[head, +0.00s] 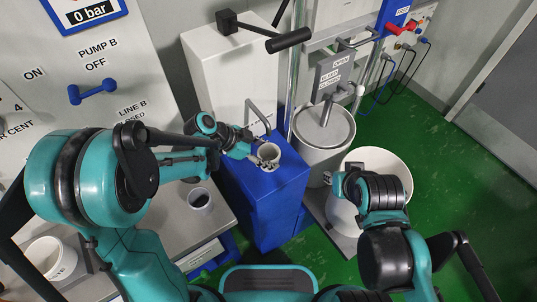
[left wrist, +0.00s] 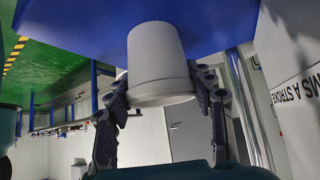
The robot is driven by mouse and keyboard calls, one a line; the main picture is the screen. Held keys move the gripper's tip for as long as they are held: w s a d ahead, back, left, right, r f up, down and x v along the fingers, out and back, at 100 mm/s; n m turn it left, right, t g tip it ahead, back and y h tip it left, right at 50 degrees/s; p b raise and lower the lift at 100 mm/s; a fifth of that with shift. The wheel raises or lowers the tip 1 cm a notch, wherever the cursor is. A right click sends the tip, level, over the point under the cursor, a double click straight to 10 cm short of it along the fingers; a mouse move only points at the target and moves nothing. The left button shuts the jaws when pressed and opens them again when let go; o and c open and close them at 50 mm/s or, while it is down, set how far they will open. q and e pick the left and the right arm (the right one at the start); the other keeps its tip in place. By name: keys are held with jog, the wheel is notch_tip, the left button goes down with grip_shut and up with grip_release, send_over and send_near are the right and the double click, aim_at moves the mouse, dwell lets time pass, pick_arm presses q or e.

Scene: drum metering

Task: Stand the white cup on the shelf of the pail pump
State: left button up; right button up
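The white cup (head: 268,153) stands upright on the blue shelf (head: 285,180) of the pail pump (head: 232,75), near the pump's grey spout. My left gripper (head: 265,163) has a finger on each side of the cup and appears closed on it. In the left wrist view, which is turned over, the cup (left wrist: 160,65) has its narrow base against the blue shelf (left wrist: 225,22). The fingers (left wrist: 162,95) lie against its sides near the rim. My right gripper (head: 345,182) is at the lower right, mostly hidden by its own wrist, away from the cup.
A grey-lidded drum (head: 323,130) and an open white pail (head: 385,160) stand right of the shelf. A cup with dark contents (head: 200,200) and another white container (head: 50,255) are on the grey bench at left. Green floor lies open at right.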

pick_arm(q)
jog(key=o, duration=0.4)
jog(key=shift+r, duration=0.1)
jog(key=shift+a+r+p, duration=0.25)
jog(key=shift+r+p, duration=0.05)
jog(key=shift+p, duration=0.05)
jog(key=p+v, duration=0.4)
jog(key=v, duration=0.7)
jog(key=shift+s+a+r+n+t+y, duration=0.85)
jog(key=shift+s+a+n+y, duration=0.85)
jog(key=shift+n, duration=0.95)
jog(key=shift+s+a+r+n+t+y, duration=0.85)
jog(key=shift+s+a+n+y, duration=0.55)
jog(key=shift+s+n, duration=0.9)
jog(key=shift+s+a+r+n+t+y, duration=0.6)
jog(key=shift+s+a+n+t+y, duration=0.65)
jog(key=shift+n, duration=1.7)
jog(key=shift+s+a+g, duration=0.25)
jog(key=shift+s+a, duration=0.05)
jog(key=shift+a, duration=0.2)
